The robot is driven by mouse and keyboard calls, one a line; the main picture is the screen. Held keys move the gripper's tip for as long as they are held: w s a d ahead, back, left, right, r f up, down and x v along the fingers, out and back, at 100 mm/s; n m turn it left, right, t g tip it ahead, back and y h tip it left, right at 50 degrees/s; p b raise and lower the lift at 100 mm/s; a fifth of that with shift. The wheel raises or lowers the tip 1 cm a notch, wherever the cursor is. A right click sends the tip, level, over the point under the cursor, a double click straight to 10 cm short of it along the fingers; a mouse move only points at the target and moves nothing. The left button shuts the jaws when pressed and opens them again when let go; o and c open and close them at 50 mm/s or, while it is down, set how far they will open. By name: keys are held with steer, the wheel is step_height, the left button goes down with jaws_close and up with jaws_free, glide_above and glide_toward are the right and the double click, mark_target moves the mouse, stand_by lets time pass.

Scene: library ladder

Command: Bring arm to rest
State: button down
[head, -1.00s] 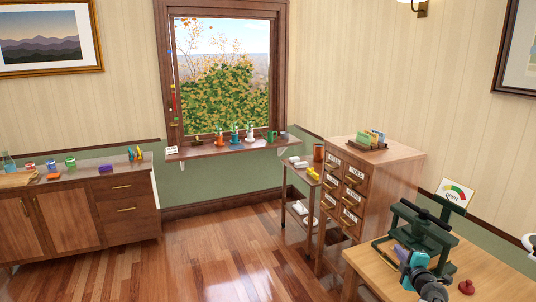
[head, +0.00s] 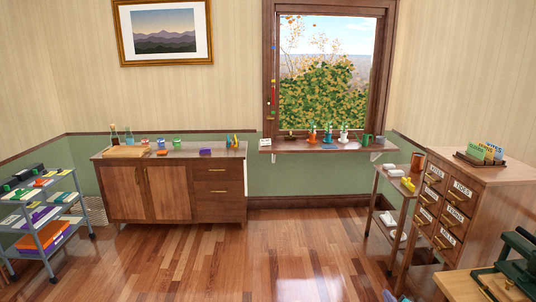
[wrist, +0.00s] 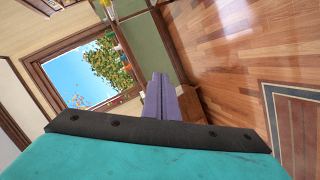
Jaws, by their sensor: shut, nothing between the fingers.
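My gripper (wrist: 160,80) shows in the wrist view, its two grey-purple fingers together and empty beyond a black plate and teal body. The fingers point out into the room, with the sideways-tilted window, wall and wooden floor behind them. They appear to touch nothing. In the head view my gripper cannot be made out; only a small teal and dark bit of my arm shows at the bottom edge.
A wooden table (head: 455,286) with a dark green press (head: 519,262) stands at the lower right. A drawer cabinet (head: 490,215) and narrow side stand (head: 374,215) are behind it. A sideboard (head: 165,196) and a grey cart (head: 45,235) stand left. The middle floor is clear.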

steer(key=s+a+f+m+g+b, duration=0.1)
steer(key=a+f+m+g, duration=0.1)
steer(key=a+f, duration=0.9)
steer(key=s+a+f+m+g+b, duration=0.1)
steer(key=s+a+f+m+g, duration=0.1)
steer(key=s+a+f+g, duration=0.4)
steer(key=s+a+f+m+g, duration=0.2)
steer(key=s+a+f, duration=0.3)
steer(key=s+f, duration=0.55)
steer(key=s+a+m+g, duration=0.1)
steer(key=s+a+g, duration=0.1)
steer(key=s, duration=0.5)
steer(key=s+a+f+m+g+y, duration=0.1)
steer(key=s+a+g, duration=0.2)
steer(key=s, duration=0.5)
steer(key=s+a+f+m+g+y, duration=0.1)
steer(key=s+g, duration=0.3)
steer(key=s, duration=0.4)
steer(key=shift+s+a+m+g, duration=0.2)
steer(key=shift+a+m+g, duration=0.2)
steer(key=shift+a, duration=0.5)
